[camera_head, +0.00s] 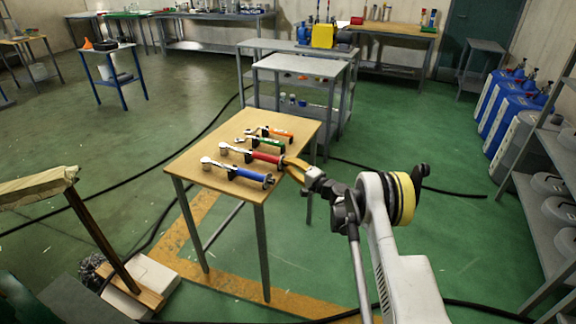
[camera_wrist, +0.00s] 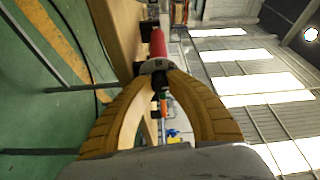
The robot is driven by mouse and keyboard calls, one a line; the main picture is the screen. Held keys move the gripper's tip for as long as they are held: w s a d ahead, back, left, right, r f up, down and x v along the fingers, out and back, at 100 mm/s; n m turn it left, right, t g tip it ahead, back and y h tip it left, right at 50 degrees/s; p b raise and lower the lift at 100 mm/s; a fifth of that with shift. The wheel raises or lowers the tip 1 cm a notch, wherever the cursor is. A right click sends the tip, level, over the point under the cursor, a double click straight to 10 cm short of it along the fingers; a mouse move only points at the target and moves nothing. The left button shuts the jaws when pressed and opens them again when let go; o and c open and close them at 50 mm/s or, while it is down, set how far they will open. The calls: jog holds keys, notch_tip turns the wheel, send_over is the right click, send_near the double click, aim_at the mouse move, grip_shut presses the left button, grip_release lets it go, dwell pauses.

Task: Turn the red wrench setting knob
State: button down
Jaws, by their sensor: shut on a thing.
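The red wrench (camera_head: 262,157) lies in a row of coloured wrenches on a small wooden table (camera_head: 200,151). Its head points left and its handle end points right, toward my gripper. My gripper (camera_head: 286,163) is at the table's right edge, with its yellow-brown fingers at the handle end. In the wrist view the fingertips (camera_wrist: 163,76) close on the knob at the end of the red handle (camera_wrist: 157,45). The knob is mostly hidden between the fingers, and any marking on it cannot be read.
A blue wrench (camera_head: 245,175) lies in front of the red one. A green wrench (camera_head: 266,142) and an orange wrench (camera_head: 275,132) lie behind it, close together. Grey metal tables (camera_head: 300,65) stand behind. Black cables cross the green floor. Shelving (camera_head: 540,180) stands at the right.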

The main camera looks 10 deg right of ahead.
dwell(0.4)
jog(key=c, duration=1.3)
grip_release()
jog(key=shift+o, duration=0.2)
